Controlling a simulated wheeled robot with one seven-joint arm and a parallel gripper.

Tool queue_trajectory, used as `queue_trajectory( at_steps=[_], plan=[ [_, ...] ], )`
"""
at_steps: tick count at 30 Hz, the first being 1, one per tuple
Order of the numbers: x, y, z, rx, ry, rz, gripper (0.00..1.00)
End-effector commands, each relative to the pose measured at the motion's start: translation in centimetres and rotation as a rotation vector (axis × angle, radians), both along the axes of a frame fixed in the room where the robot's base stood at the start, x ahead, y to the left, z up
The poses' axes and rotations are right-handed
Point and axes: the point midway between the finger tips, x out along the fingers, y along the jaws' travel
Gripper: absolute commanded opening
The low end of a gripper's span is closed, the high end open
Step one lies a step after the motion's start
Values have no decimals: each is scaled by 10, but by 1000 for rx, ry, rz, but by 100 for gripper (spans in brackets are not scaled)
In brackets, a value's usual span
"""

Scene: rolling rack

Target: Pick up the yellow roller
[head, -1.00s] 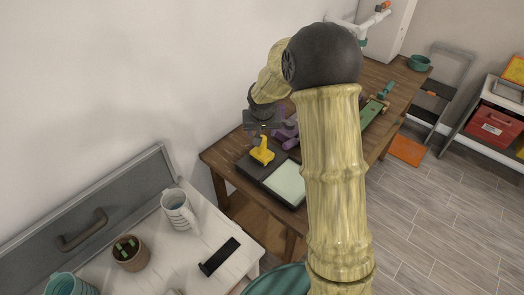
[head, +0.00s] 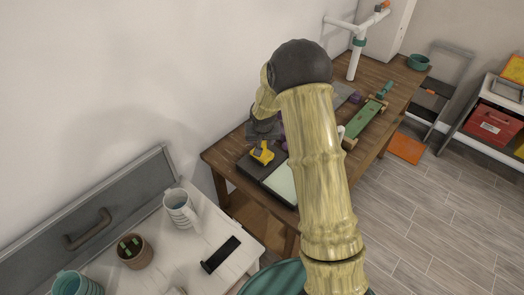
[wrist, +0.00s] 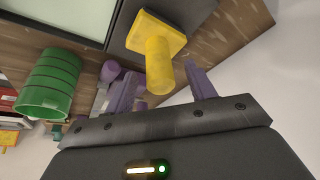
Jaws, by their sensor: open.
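The yellow roller (head: 262,153) is on the black tray (head: 252,166) near the left end of the wooden table. In the wrist view the yellow roller (wrist: 158,62) shows a flat square part and a round shaft pointing toward my gripper. My gripper (wrist: 161,88) is open, with its two purple fingers on either side of the shaft's end. I cannot tell whether either finger touches it. In the head view my dark gripper body (head: 263,127) is just behind the roller, and its fingertips are hard to make out.
A green skateboard-like item (head: 366,119) lies further along the wooden table (head: 398,92), with purple things near it. A green ribbed cylinder (wrist: 50,84) shows in the wrist view. A white worktop (head: 165,250) with mugs stands at the front left. White wall rises behind.

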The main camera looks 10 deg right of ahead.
Motion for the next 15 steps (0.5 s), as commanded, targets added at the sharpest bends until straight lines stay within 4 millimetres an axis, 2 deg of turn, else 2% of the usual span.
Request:
queue_trajectory(
  at_steps=[7, 15],
  plan=[
    [9, -2, -23, -1, 1, 0, 55],
    [10, -2, -26, 0, -1, -1, 55]
  ],
)
